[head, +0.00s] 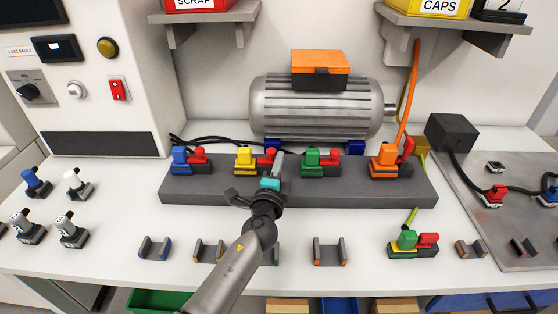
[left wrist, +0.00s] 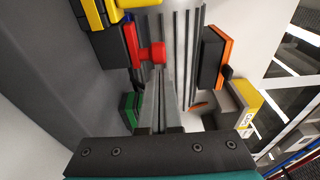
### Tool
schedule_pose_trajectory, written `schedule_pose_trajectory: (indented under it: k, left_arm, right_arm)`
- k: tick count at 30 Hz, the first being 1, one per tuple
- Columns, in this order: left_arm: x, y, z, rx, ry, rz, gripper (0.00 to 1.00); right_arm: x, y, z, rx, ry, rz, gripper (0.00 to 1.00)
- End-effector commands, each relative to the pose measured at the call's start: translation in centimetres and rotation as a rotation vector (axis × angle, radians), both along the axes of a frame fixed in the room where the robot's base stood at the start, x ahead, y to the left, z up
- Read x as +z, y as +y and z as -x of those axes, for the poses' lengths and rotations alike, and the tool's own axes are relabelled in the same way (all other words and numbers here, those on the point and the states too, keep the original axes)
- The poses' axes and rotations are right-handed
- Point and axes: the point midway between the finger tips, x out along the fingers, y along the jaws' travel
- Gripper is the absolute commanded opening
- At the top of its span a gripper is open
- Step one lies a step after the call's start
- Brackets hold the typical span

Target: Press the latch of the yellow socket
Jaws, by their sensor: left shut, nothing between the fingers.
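The yellow plug and socket (head: 244,158) sits on the dark grey rail, second from the left. Its red latch (head: 269,157) sticks up on its right side. My left gripper (head: 279,158) is shut and empty, its fingertips close to the right of that latch, between the yellow and green sockets. In the left wrist view, the shut fingers (left wrist: 158,82) end close to the red latch (left wrist: 152,53), with the yellow plug (left wrist: 97,12) at the top. I cannot tell whether the fingertips touch the latch. My right gripper is not in view.
The rail (head: 300,190) also bears a blue socket (head: 180,158), a green one (head: 311,157) and an orange one (head: 384,160). A grey ribbed motor (head: 318,108) stands behind. Empty holders (head: 155,248) and a green plug (head: 406,240) lie in front.

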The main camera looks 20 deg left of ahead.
Motion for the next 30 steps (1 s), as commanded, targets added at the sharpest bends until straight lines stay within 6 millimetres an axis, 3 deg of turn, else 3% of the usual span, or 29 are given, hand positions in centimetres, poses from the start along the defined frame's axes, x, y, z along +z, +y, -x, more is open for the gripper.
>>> schedule_pose_trajectory:
  k: [9, 16, 30]
  left_arm:
    - [0.0, 0.1, 0.0, 0.0, 0.0, -0.001, 0.0]
    - [0.0, 1.8, 0.5, 0.001, -0.001, -0.001, 0.0]
    - [0.0, 1.9, 0.3, 0.001, -0.001, -0.001, 0.0]
  right_arm:
    - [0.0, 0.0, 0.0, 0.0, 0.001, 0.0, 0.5]
    - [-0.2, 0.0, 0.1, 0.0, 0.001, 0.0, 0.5]
    - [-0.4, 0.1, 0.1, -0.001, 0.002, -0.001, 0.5]
